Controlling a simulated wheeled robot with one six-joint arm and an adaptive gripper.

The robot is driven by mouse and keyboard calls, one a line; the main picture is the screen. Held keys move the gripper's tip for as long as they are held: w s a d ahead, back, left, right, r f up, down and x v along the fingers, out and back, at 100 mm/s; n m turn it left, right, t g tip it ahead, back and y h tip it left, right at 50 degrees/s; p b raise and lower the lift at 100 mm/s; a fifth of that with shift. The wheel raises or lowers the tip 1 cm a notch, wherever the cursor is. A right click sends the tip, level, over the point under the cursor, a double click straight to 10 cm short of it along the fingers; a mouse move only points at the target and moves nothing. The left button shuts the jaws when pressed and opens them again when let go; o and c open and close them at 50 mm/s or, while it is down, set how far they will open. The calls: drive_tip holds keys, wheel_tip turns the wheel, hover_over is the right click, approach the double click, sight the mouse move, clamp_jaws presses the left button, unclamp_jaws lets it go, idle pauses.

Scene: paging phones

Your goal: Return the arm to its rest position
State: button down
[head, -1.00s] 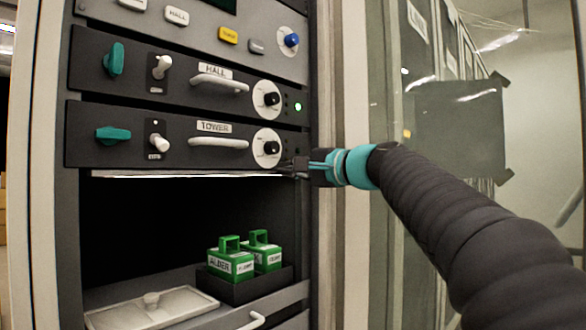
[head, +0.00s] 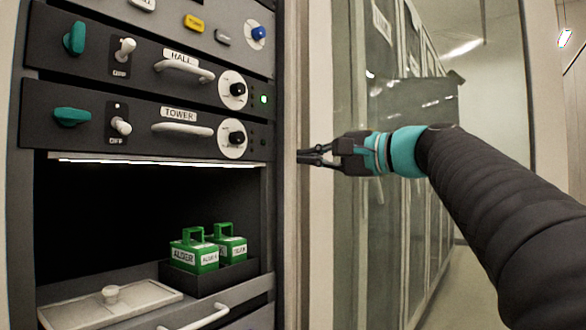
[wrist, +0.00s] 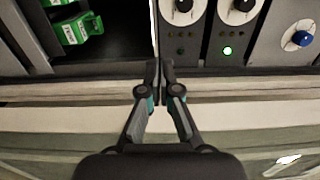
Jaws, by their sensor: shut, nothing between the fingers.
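My gripper (head: 302,157) is at the right of the rack in the head view, in front of the pale frame beside it. Its fingers are shut with nothing between them, and it looks clear of the panels. In the wrist view my gripper (wrist: 160,66) points at the rack's edge, its fingertips together. My dark ribbed arm reaches in from the lower right.
The rack holds a HALL panel (head: 100,62) with a lit green light and a TOWER panel (head: 90,140) with its light dark. Green ALDER blocks (head: 194,255) sit in a dark tray below, beside a pale lidded tray (head: 75,312). Glass doors (head: 350,230) stand at right.

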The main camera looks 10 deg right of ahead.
drive_tip(key=d+f+n+g+h, duration=0.1)
drive_tip(key=d+f+h, duration=0.25)
drive_tip(key=f, duration=0.75)
drive_tip(key=d+f+g+h, duration=0.15)
drive_tip(key=f+h, duration=0.25)
drive_tip(key=f, duration=0.7)
drive_tip(key=s+d+f+n+g+h, duration=0.1)
drive_tip(key=s+f+n+g+h, duration=0.3)
drive_tip(key=s+f, duration=2.1)
wheel_tip(320, 180, down, 2)
drive_tip(key=n+h, duration=0.2)
drive_tip(key=n, duration=0.1)
